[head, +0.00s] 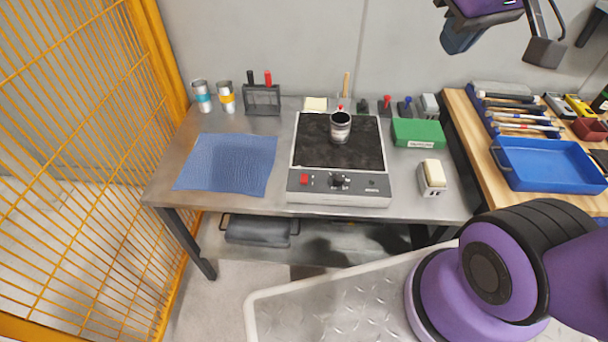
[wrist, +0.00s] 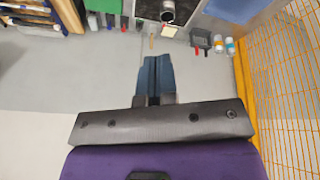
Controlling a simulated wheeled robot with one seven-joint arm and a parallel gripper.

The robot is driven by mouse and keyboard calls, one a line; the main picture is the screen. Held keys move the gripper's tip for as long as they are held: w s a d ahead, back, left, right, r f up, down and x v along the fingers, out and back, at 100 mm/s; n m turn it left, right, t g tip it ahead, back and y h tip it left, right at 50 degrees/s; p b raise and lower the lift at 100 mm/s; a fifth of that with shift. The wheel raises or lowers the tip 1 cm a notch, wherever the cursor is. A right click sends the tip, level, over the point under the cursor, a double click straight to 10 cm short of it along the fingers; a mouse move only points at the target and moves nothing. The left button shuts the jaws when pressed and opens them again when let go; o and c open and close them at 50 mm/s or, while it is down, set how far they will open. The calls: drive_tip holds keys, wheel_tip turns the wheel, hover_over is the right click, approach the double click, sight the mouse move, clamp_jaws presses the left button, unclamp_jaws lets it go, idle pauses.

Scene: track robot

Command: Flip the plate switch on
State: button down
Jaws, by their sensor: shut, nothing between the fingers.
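Whether the switch is on or off is too small to tell. A metal cup (head: 340,128) stands on the black top; it also shows at the top of the wrist view (wrist: 168,12). My gripper (head: 458,42) is shut and empty, high at the upper right, well apart from the plate. Its blue fingers (wrist: 155,62) lie together in the wrist view.
A blue cloth (head: 228,164) lies left of the plate. A green box (head: 418,133) and a cream-topped block (head: 433,178) are at its right. A yellow fence (head: 85,120) borders the left. A blue tray (head: 548,165) is on the right.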

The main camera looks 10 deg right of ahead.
drive_tip(key=w+a+f+n+g, duration=0.25)
drive_tip(key=w+f+n, duration=0.2)
drive_tip(key=w, duration=0.45)
drive_tip(key=n+g, duration=0.3)
drive_tip(key=n, duration=0.5)
hover_over(304, 181)
drive_tip(key=w+d, duration=0.1)
drive_tip(key=w, duration=0.1)
wheel_tip(304, 181, down, 26)
drive_tip(key=shift+a+f+n+g+y, duration=0.2)
drive_tip(key=shift+f+n+g+y, duration=0.05)
drive_tip(key=shift+f+y, duration=0.25)
drive_tip(key=shift+s+f, duration=0.1)
drive_tip(key=f, duration=0.4)
drive_tip(key=s+f, duration=0.1)
drive_tip(key=f, duration=0.8)
drive_tip(key=shift+s+a+f, duration=0.25)
drive_tip(key=shift+s+f, duration=0.05)
drive_tip(key=shift+f, duration=0.05)
drive_tip(key=shift+f, duration=0.2)
